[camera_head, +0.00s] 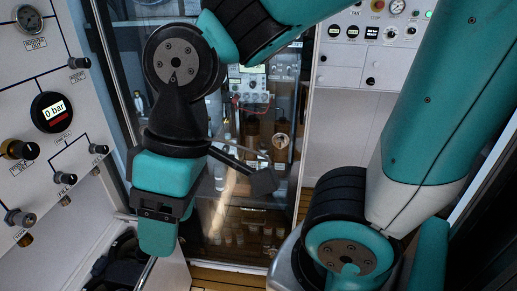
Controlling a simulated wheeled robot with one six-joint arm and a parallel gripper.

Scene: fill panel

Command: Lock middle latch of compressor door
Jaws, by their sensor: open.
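My gripper (157,226) hangs from my wrist in the left middle of the view, pointing down. It is open and I see nothing held in it; one teal fingertip shows clearly. It is in front of the left part of a tall glass panel (222,205), which may be the compressor door. I make out no middle latch for certain; my wrist and gripper hide part of the panel's left side. A black bar with a block end (262,181) sticks out to the right from behind my wrist; I cannot tell what it belongs to.
A white control panel (350,60) with small gauges is at the back right. My arm covers much of the right side.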

